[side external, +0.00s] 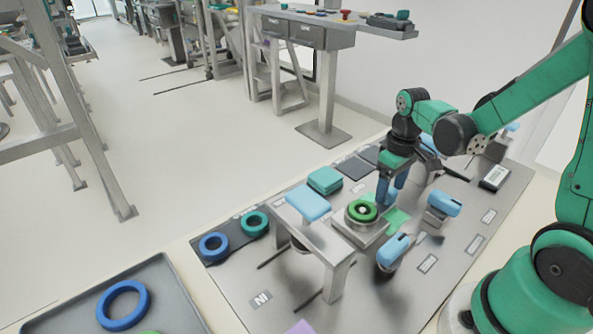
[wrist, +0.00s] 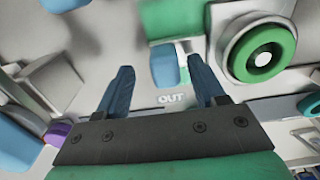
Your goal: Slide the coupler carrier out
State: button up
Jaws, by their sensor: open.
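A green ring with a pale centre (side external: 362,210) sits on a grey square block (side external: 358,232) in the middle of the board; it also shows in the wrist view (wrist: 262,52). I cannot tell for sure which part is the coupler carrier. My gripper (side external: 390,195) points down just behind and right of the ring, with nothing in its jaws. In the wrist view its blue fingers (wrist: 160,85) are spread wide. A light blue block (wrist: 165,68) lies beyond and between the fingertips, close to the printed word OUT (wrist: 171,98). Contact with it cannot be seen.
A grey bridge (side external: 320,243) with a light blue top pad (side external: 308,202) stands left of the ring. Light blue handles (side external: 393,250) (side external: 443,203) stand to its front and right. Blue (side external: 214,246) and teal (side external: 255,223) rings lie at the board's left. A tray (side external: 165,285) holds another blue ring.

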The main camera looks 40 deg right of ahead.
jog(key=shift+r, duration=2.35)
jog(key=a+r+t, duration=0.5)
jog(key=a+t, duration=0.2)
jog(key=a, duration=0.3)
jog(key=shift+a+r, duration=0.15)
jog(key=shift+r, duration=0.15)
